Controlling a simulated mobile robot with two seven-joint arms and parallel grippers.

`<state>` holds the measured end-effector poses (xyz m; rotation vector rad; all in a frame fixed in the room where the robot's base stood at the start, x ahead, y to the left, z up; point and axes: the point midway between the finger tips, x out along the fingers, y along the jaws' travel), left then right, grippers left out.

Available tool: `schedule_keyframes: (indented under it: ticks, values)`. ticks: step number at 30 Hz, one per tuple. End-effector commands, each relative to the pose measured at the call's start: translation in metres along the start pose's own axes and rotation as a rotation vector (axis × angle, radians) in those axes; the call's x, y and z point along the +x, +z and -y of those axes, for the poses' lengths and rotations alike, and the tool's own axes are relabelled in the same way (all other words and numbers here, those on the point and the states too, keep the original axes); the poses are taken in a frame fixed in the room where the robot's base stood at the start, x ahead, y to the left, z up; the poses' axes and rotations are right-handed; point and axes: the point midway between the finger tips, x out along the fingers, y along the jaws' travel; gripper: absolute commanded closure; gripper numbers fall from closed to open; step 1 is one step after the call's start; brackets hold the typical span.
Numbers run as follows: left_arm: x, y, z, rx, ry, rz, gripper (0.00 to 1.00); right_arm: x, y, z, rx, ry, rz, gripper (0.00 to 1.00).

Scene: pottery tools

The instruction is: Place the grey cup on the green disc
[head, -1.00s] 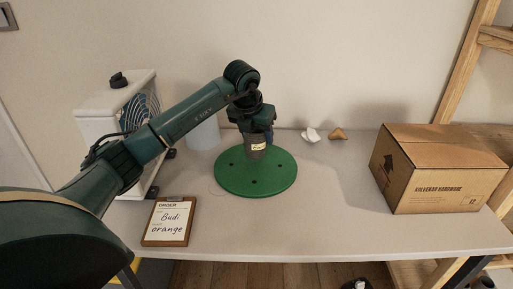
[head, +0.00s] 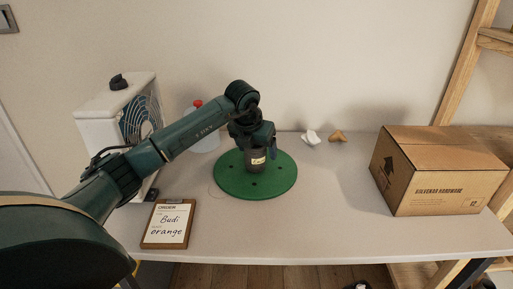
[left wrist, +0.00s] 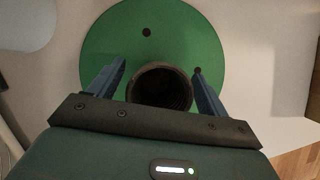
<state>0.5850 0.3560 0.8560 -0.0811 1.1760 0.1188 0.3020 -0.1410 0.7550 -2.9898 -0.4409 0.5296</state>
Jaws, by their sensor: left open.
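The grey cup (head: 256,166) with a pale label stands on the green disc (head: 230,182), a little behind its middle, and looks upright. My left gripper (head: 258,148) is above and around the cup. In the left wrist view, its two blue fingers (left wrist: 159,68) are spread, one on each side of the cup (left wrist: 160,90), with gaps between. That view looks into the cup's dark round opening; the green disc (left wrist: 150,45) lies beneath it. My arm hides part of the cup's top in the head view. My right gripper is not in view.
A clipboard (head: 168,224) lies at the front left. A white fan unit (head: 105,108) and a red-capped bottle (head: 207,142) stand behind my left arm. A cardboard box (head: 440,172) stands at the right. Small white and brown pieces (head: 338,136) lie at the back. The table right of the disc is clear.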

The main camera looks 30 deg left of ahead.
Motion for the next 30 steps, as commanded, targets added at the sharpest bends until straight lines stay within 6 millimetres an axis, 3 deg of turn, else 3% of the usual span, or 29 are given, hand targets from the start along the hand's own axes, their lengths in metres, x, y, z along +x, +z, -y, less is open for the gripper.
schedule_keyframes:
  ticks: [8,21,30]
  values:
    - [-0.010,0.002,0.000,0.000,0.000,0.003,0.22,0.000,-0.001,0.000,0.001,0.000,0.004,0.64]
    - [-0.097,0.002,-0.001,0.001,0.001,0.004,0.22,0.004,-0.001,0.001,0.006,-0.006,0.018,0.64]
    - [-0.122,0.001,0.000,0.000,0.000,-0.001,0.22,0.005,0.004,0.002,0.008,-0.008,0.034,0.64]
